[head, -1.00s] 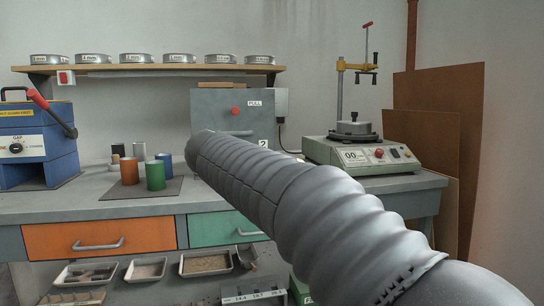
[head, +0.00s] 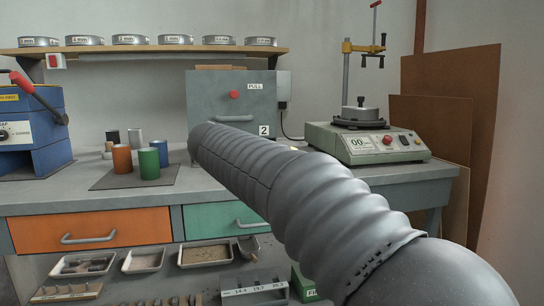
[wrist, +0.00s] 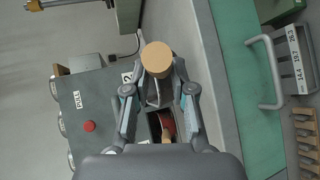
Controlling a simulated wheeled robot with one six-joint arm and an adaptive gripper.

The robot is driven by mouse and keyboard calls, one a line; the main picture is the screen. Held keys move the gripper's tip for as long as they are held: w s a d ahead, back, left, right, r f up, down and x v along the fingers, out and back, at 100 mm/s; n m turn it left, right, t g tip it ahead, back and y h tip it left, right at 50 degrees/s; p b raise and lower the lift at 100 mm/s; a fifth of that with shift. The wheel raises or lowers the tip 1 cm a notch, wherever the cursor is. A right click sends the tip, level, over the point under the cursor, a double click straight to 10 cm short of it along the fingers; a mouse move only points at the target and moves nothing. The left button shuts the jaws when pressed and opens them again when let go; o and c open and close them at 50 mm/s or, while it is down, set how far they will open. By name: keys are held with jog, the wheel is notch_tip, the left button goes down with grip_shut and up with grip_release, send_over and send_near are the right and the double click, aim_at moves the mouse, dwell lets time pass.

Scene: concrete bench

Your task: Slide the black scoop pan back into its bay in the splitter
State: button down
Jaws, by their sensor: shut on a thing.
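The splitter appears to be the grey cabinet marked PULL and 2 (head: 212,97), with a red button and a bar handle, at the back of the bench. It also shows in the wrist view (wrist: 70,135). My gripper (wrist: 158,76) is closed around a part with a round tan end (wrist: 156,56), beside the cabinet's lower edge. A dark open shape (wrist: 153,122) between the fingers, with red and tan inside, may be the black scoop pan; I cannot tell its seating. My arm hides the gripper and the cabinet's lower front in the head view.
Orange, green, blue and grey cylinders (head: 148,163) stand on and by a dark mat to the left. A blue machine (head: 35,140) is at far left and a shaker (head: 365,143) at right. Drawers with bar handles (head: 88,238) line the bench front.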

jog(key=shift+w+a+f+p, duration=0.4)
jog(key=shift+w+a+p, duration=0.35)
jog(key=shift+w+p, duration=1.35)
jog(key=shift+w+a+f+p, duration=0.45)
jog(key=shift+w+a+p, duration=0.55)
jog(key=shift+w, duration=1.85)
jog(key=shift+w+a+f+p, duration=0.5)
jog(key=shift+w+p, duration=1.3)
jog(key=shift+w, duration=0.7)
jog(key=shift+w+a, duration=0.1)
jog(key=shift+w, duration=0.1)
jog(key=shift+w+a+f, duration=0.1)
jog(key=shift+w+a, duration=0.2)
jog(key=shift+w, duration=0.75)
jog(key=shift+w+a+f, duration=0.1)
jog(key=shift+w+a, duration=0.25)
jog(key=shift+w, duration=0.7)
jog(key=shift+w+a+f, duration=0.1)
jog(key=shift+w+a, duration=0.2)
jog(key=shift+w, duration=0.75)
jog(key=shift+r, duration=0.1)
jog(key=c, duration=0.9)
grip_release()
